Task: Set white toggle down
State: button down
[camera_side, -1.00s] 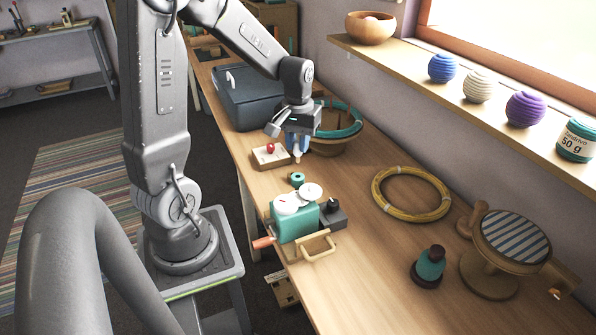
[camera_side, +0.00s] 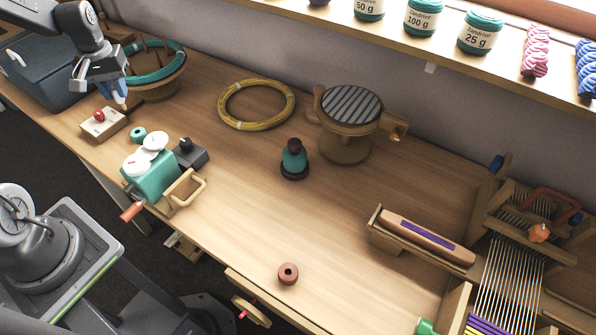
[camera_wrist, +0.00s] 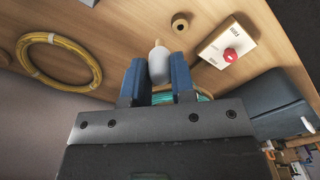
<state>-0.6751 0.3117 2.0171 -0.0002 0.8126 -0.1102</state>
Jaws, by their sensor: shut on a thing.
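My gripper (camera_side: 117,92) hangs over the desk at the upper left in the side view, just right of a pale block with a red knob (camera_side: 103,122). In the wrist view its two blue fingers (camera_wrist: 158,75) are shut on the white toggle (camera_wrist: 160,60), a rounded white piece with a narrow tip pointing away from the gripper. In the side view the toggle is small and mostly hidden by the fingers. I cannot tell its exact height above the desk.
A teal spool (camera_side: 139,134) and a teal machine (camera_side: 150,181) stand in front of my gripper. A round basket with a teal rim (camera_side: 157,61) is close behind it, and a blue-grey case (camera_side: 42,75) is left. A yellow hoop (camera_side: 230,112) lies right; bare desk surrounds it.

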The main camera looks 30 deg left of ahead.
jog(key=a+f, duration=0.4)
jog(key=a, duration=0.3)
jog(key=shift+w+d+f, duration=1.15)
jog(key=shift+w+f, duration=0.6)
jog(key=shift+f, duration=0.05)
jog(key=shift+w+d+f, duration=1.1)
jog(key=shift+w+f, duration=0.65)
jog(key=shift+w+d+f, duration=1.15)
jog(key=shift+w+f, duration=0.6)
jog(key=shift+f, duration=0.05)
jog(key=shift+f, duration=0.1)
jog(key=c, duration=1)
grip_release()
jog(key=shift+o, duration=0.2)
